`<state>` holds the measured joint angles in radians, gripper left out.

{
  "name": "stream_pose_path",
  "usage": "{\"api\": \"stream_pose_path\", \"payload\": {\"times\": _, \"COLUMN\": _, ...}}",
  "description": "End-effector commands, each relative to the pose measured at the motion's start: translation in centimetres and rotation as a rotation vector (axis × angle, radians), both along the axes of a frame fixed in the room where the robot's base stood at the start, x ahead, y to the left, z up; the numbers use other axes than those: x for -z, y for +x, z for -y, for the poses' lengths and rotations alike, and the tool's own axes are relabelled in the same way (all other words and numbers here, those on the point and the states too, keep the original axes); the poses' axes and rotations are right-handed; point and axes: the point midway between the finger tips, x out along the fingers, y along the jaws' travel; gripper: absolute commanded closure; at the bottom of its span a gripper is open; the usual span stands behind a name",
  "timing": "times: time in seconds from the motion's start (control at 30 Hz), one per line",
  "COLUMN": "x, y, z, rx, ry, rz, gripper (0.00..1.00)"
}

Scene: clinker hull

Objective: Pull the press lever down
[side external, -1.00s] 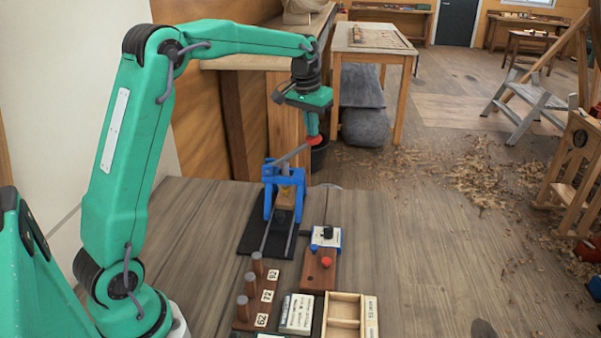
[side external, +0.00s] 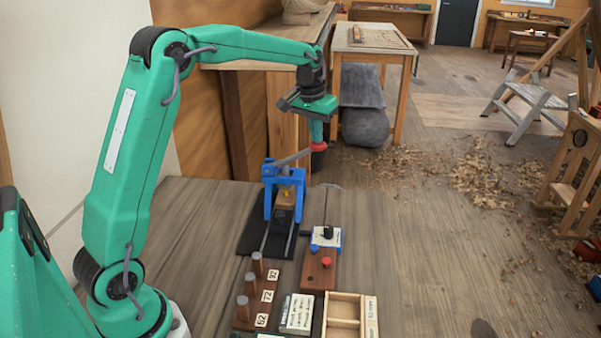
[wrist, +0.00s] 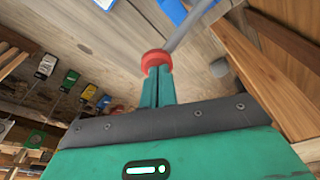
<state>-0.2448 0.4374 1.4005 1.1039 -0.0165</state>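The press has a blue frame (side external: 269,190) on a dark base and stands on the bench. Its grey lever (side external: 293,158) slopes up to the right from the frame and ends in a red knob (side external: 320,147). My gripper (side external: 317,140) is above the knob, fingers pointing down, its tips touching or nearly touching it. In the wrist view the green fingers (wrist: 158,72) are together with a thin gap, and the wider red knob (wrist: 156,58) sits at their tips. A block (side external: 285,193) is inside the press frame.
In front of the press are a wooden rack with pegs (side external: 243,308), a blue and white fixture (side external: 326,240), a red button on a wooden block (side external: 319,275) and a divided wooden tray (side external: 361,316). The bench right of them is clear.

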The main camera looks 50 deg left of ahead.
Motion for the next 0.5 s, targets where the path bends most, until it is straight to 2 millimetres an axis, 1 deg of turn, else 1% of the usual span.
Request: {"api": "stream_pose_path", "payload": {"times": 0.5, "x": 0.58, "y": 0.12, "z": 0.14, "rx": 0.0, "ry": -0.002, "rz": -0.003, "gripper": 1.0}}
